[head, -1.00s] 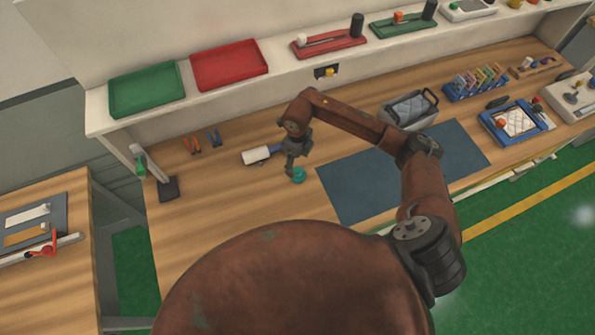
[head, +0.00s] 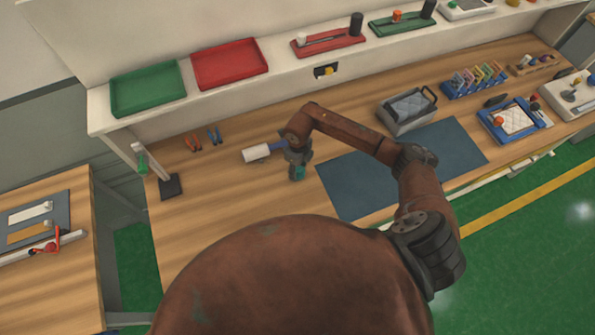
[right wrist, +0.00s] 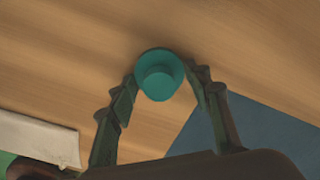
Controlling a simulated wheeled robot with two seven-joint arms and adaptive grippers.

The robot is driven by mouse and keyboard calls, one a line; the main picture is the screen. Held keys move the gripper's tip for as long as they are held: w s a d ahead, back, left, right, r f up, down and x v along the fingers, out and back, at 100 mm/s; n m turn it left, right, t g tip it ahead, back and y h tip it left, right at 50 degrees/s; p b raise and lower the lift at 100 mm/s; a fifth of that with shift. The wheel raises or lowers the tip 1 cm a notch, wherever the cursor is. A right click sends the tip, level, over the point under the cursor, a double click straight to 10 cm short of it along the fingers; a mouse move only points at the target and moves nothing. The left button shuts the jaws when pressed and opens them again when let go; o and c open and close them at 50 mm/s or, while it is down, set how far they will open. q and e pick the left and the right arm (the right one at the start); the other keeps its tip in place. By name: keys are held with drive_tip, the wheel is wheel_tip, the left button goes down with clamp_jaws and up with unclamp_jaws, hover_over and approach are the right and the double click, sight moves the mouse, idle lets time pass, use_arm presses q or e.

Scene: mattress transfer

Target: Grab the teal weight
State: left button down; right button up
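The teal weight (right wrist: 158,76) is a small round disc with a raised knob. It stands on the wooden workbench and shows in the right wrist view between my right fingertips. In the head view the weight (head: 298,172) shows just under my right gripper (head: 298,165), partly covered by it. In the right wrist view my right gripper (right wrist: 162,80) is open, its fingers on either side of the weight, tips very close to its sides. Whether they touch it cannot be told. My left gripper is not in view.
The wood at the left front is clear.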

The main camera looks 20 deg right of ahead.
drive_tip(key=c, duration=1.1)
drive_tip(key=shift+r, duration=0.1)
